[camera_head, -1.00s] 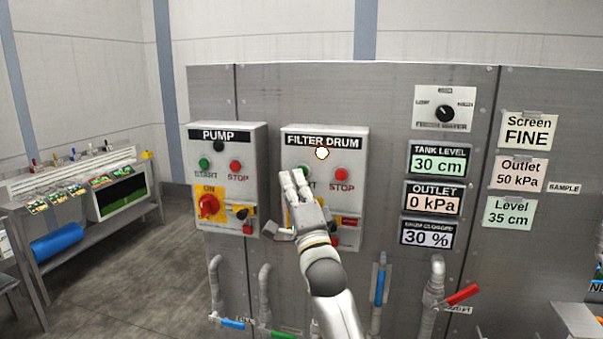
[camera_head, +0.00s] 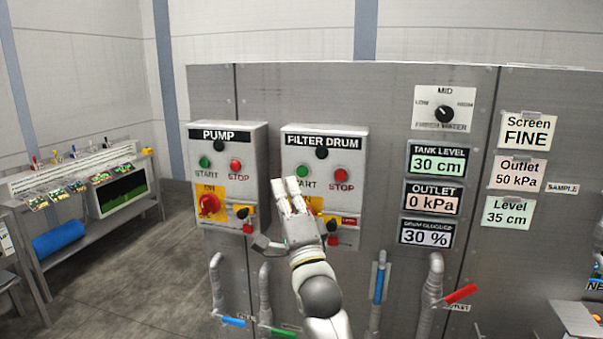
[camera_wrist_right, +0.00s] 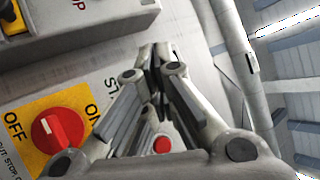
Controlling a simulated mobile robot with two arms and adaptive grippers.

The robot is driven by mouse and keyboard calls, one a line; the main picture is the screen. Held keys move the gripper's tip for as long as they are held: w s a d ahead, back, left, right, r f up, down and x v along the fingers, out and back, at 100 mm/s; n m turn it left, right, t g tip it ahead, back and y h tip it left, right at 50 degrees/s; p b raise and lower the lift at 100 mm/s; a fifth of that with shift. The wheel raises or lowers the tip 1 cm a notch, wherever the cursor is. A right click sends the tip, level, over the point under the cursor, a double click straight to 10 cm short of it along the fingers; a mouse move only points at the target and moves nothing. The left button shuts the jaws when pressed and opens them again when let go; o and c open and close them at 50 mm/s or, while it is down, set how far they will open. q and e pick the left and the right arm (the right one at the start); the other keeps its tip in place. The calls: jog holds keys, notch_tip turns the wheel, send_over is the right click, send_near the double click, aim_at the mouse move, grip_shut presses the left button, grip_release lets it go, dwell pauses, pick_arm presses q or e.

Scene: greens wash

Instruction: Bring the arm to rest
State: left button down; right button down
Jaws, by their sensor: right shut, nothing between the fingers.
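My right gripper (camera_head: 286,186) is shut and empty. In the head view its pale fingers point up in front of the lower left of the FILTER DRUM box (camera_head: 359,202), below its green START button (camera_head: 303,171). They partly cover the yellow switch plate there. The box's lamp (camera_head: 322,153) is dark. In the right wrist view the closed fingers (camera_wrist_right: 160,60) run up the middle, with a red rotary switch (camera_wrist_right: 60,130) on a yellow plate at left. I cannot tell whether they touch the box, but they hold nothing. My left gripper is not in view.
The PUMP box (camera_head: 259,180) is close on the left. Pipes with coloured handles, such as the blue handle (camera_head: 379,283), stick out below. Displays and a selector dial (camera_head: 444,113) are on the right. A bench (camera_head: 100,212) stands far left beyond open floor.

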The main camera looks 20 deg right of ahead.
notch_tip(320, 180, down, 39)
jog(key=a+n+g+y, duration=0.1)
jog(key=a+n+g, duration=0.1)
jog(key=n+g, duration=0.55)
jog(key=s+f+n+g+b, duration=0.15)
jog(key=s+f, duration=0.25)
jog(key=f, duration=0.5)
jog(key=s+f+n+g, duration=0.1)
jog(key=s+f+g, duration=0.2)
jog(key=f, duration=0.6)
jog(key=s+d+f+n+g, duration=0.3)
jog(key=s+f+n+g, duration=0.25)
jog(key=s+f, duration=1.7)
jog(key=s+d+f+n+g, duration=0.1)
jog(key=s+f+g, duration=0.1)
jog(key=s, duration=0.8)
jog(key=s+d+f+n+g, duration=0.1)
jog(key=s+f, duration=0.3)
jog(key=s, duration=0.5)
jog(key=s+d+f+n+g+h, duration=0.1)
jog(key=s+d+f+g, duration=0.1)
jog(key=s, duration=0.8)
jog(key=shift+s+d+f+g+b, duration=0.2)
jog(key=shift+s+f+g+b, duration=0.15)
jog(key=shift+f+g, duration=0.15)
